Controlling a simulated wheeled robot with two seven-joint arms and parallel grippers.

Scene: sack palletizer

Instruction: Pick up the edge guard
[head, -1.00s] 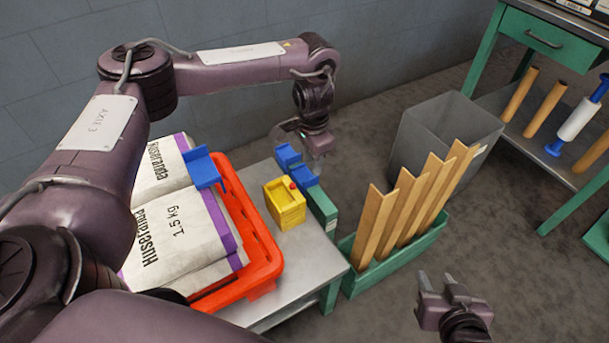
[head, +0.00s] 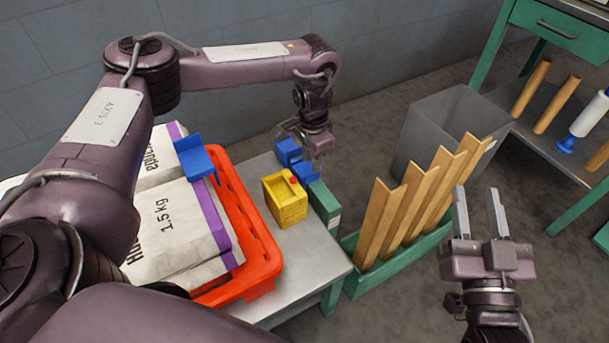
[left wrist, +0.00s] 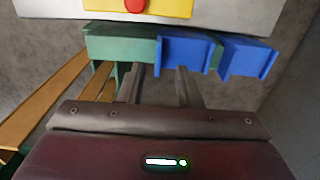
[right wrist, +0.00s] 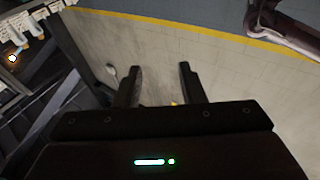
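Blue angled pieces that look like edge guards sit on a green holder (head: 324,203) at the table's right side. The nearer blue guard (head: 305,174) and the farther blue guard (head: 288,151) also show in the left wrist view, as the middle one (left wrist: 185,55) and the right one (left wrist: 248,60). Another blue guard (head: 195,156) lies over the sacks' edge. My left gripper (head: 314,160) is at the nearer guard, fingers apart (left wrist: 160,70); the frames do not settle whether they touch it. My right gripper (head: 477,190) is open and empty, away from the table.
Sacks (head: 175,222) lie in an orange-red crate (head: 262,262). A yellow box with a red button (head: 285,200) stands beside the left gripper. Tan angle boards (head: 400,215) stand in a green bin (head: 365,280), before a grey bin (head: 440,125). A green bench (head: 550,45) is at right.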

